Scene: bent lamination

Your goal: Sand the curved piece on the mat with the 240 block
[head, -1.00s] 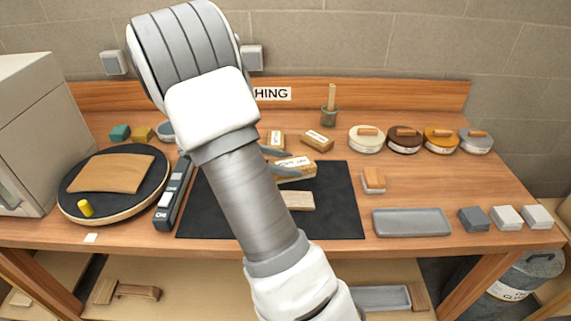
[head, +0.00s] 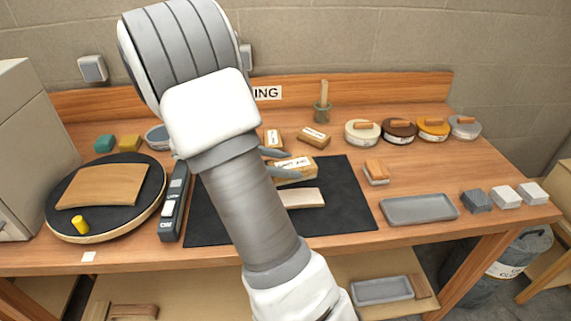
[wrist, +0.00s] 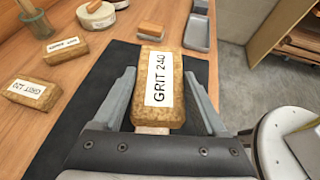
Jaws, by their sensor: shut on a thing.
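The 240 block (head: 296,169) is a speckled tan block whose white label reads GRIT 240 in the wrist view (wrist: 160,72). My gripper (wrist: 160,80) is shut on it, one grey finger on each side. In the head view my gripper (head: 281,163) and the block are over the dark mat (head: 345,205). A pale wooden piece (head: 308,198) lies on the mat just in front of the block; my arm hides its left part, and I cannot tell its curve. A bit of it shows below the block in the wrist view (wrist: 152,129). I cannot tell whether block and piece touch.
Two more labelled blocks (head: 313,136) (head: 273,138) stand behind the mat. A curved wooden sheet (head: 105,186) lies on a round turntable (head: 140,218) at left. A grey tray (head: 420,209), small blocks (head: 476,200) and lidded tins (head: 398,130) are at right. The mat's right part is clear.

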